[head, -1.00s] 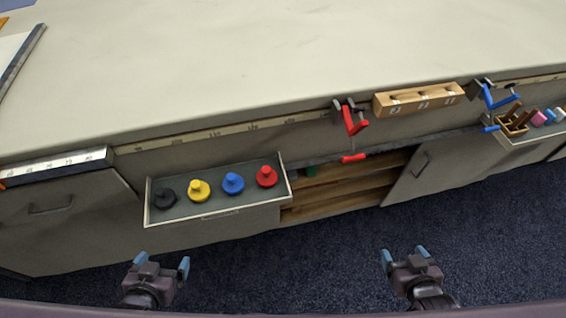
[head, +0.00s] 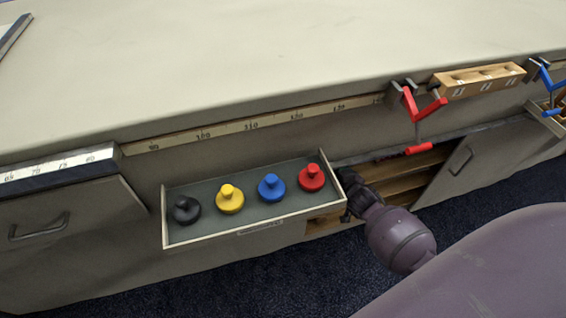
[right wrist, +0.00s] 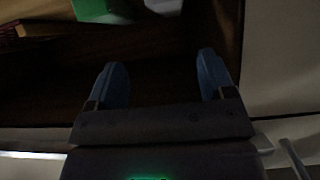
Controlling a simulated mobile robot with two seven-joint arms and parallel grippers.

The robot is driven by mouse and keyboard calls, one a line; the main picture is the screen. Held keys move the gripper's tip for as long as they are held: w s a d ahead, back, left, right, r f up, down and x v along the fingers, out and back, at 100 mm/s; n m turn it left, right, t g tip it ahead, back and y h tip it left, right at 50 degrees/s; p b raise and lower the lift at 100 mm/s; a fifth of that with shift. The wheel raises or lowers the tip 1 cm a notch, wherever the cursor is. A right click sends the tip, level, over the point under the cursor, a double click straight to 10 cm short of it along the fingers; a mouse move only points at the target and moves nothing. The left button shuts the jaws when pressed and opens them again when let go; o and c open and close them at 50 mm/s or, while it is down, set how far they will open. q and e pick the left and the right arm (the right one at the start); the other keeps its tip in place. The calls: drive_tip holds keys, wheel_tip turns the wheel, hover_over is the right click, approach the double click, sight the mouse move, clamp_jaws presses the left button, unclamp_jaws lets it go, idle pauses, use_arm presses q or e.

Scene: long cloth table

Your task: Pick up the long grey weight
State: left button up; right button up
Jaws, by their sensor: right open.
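My right gripper (right wrist: 160,65) is open, its two blue fingers apart with nothing between them. In the right wrist view it is inside the dark wooden cabinet compartment (right wrist: 50,85). A pale grey piece (right wrist: 163,5) is partly visible at the top edge, beyond the fingertips; I cannot tell whether it is the long grey weight. In the head view my right arm reaches to the cabinet opening (head: 415,175), and its fingers are hidden there. My left gripper is not in view.
A green block (right wrist: 98,10) and a reddish-brown item (right wrist: 18,32) lie deeper inside. An open drawer (head: 205,238) with black, yellow, blue and red knobbed weights stands left of the opening. A red clamp (head: 418,120) hangs above it. The tabletop (head: 250,60) is largely clear.

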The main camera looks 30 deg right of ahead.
drive_tip(key=shift+w+a+f, duration=0.2)
drive_tip(key=shift+w+f, duration=0.05)
drive_tip(key=shift+w, duration=0.2)
drive_tip(key=shift+w+a+f, duration=0.15)
drive_tip(key=shift+w+f, duration=0.05)
drive_tip(key=shift+w, duration=0.25)
drive_tip(key=b+x, duration=0.2)
drive_tip(key=x, duration=0.2)
drive_tip(key=shift+f, duration=0.15)
drive_tip(key=shift+w+d, duration=0.15)
drive_tip(key=shift+w, duration=0.35)
drive_tip(key=shift+w+f+b, duration=0.35)
drive_tip(key=shift+f+b, duration=0.05)
drive_tip(key=shift+b, duration=0.05)
drive_tip(key=x, duration=0.1)
drive_tip(key=b+x, duration=0.1)
drive_tip(key=x, duration=0.1)
drive_tip(key=shift+f+b, duration=0.3)
drive_tip(key=shift+f, duration=0.05)
drive_tip(key=shift+w, duration=0.65)
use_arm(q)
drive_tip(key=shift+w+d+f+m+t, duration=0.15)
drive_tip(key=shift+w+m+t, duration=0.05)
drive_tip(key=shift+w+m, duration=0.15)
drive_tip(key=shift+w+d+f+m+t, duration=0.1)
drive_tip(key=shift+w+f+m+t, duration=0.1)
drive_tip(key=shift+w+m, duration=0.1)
use_arm(e)
drive_tip(key=shift+r, duration=0.1)
